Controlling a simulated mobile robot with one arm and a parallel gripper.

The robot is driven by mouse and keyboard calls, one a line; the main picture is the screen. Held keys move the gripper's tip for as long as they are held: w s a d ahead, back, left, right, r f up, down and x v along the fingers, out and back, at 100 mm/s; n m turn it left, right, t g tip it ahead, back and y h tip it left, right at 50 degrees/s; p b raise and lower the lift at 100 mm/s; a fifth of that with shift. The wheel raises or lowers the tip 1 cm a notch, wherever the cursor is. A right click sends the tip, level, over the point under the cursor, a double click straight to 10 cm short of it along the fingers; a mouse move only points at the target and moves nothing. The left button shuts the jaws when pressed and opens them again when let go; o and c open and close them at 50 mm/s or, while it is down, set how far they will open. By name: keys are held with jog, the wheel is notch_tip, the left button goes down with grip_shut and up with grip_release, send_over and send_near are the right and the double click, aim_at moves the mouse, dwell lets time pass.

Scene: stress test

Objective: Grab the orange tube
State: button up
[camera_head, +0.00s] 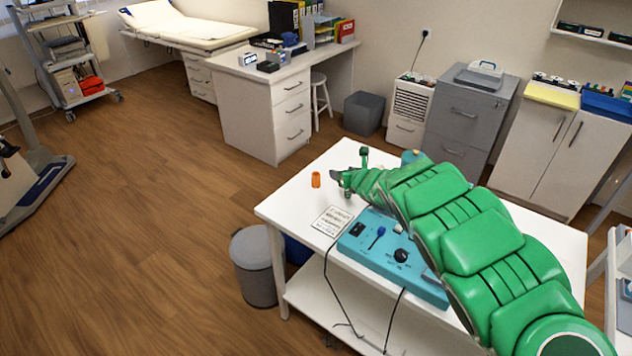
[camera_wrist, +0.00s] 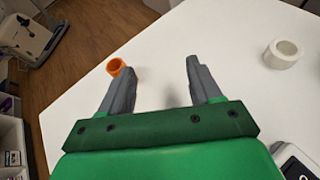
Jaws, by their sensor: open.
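The orange tube (camera_head: 316,180) stands upright on the white table (camera_head: 290,205), near its far left edge in the head view. In the wrist view the orange tube (camera_wrist: 116,67) shows just beyond the tip of the left finger, which covers part of it. My gripper (camera_head: 338,178) is open and empty, just to the right of the tube in the head view. In the wrist view the two grey fingers of my gripper (camera_wrist: 155,78) are spread apart, with only bare white tabletop between them. I cannot tell whether the left finger touches the tube.
A white tape roll (camera_wrist: 283,54) lies to the right in the wrist view. A grey bin (camera_head: 254,268) stands on the floor beside the table.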

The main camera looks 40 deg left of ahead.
aim_at(318, 178)
jog(key=s+a, duration=0.1)
jog(key=s+a+f+n+g, duration=0.1)
jog(key=s+a, duration=0.1)
jog(key=s+a+f+n+y, duration=0.1)
jog(key=shift+s+a+f+g, duration=0.15)
jog(key=shift+s+a+g, duration=0.05)
jog(key=shift+s+g, duration=0.1)
jog(key=shift+x, duration=3.9)
jog(key=shift+s, duration=0.1)
jog(key=c, duration=1)
